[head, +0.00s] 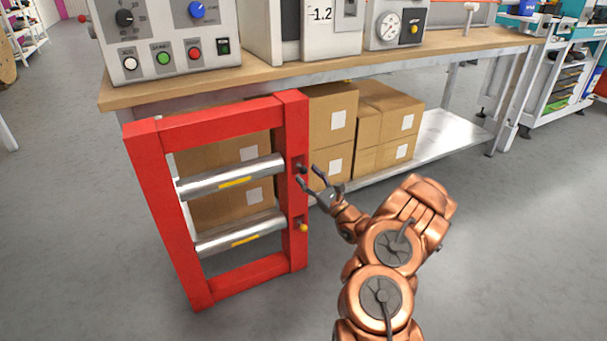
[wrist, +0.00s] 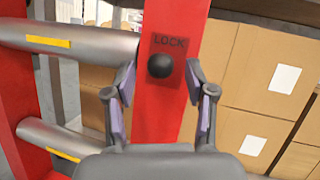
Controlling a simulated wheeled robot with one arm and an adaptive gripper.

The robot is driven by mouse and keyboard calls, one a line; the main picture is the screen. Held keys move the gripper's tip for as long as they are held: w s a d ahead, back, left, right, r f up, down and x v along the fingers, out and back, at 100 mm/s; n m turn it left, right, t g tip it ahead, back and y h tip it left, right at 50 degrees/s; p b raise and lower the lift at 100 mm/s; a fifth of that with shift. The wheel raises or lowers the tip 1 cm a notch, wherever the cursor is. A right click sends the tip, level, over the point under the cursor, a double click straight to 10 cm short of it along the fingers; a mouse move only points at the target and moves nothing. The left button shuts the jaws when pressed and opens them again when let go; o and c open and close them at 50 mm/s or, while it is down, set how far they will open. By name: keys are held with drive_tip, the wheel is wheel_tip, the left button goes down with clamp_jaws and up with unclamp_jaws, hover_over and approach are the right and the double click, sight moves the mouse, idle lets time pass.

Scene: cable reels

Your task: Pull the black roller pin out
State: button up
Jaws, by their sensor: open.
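The black roller pin (head: 302,169) sticks out of the right post of a red frame (head: 161,208), level with the upper metal roller (head: 225,178). In the wrist view its round black knob (wrist: 160,66) sits on the red post under the word LOCK. My gripper (head: 312,178) is open just right of the pin in the head view. In the wrist view its two fingers (wrist: 160,82) stand apart, one to each side of the knob and slightly below it. I cannot tell whether they touch the post.
A yellow pin (head: 303,228) sticks out lower on the same post, by the lower roller (head: 240,233). Cardboard boxes (head: 388,126) stand behind on the shelf under a workbench (head: 270,75). The floor to the right is clear.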

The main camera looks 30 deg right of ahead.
drive_tip(key=shift+x, duration=1.45)
clamp_jaws()
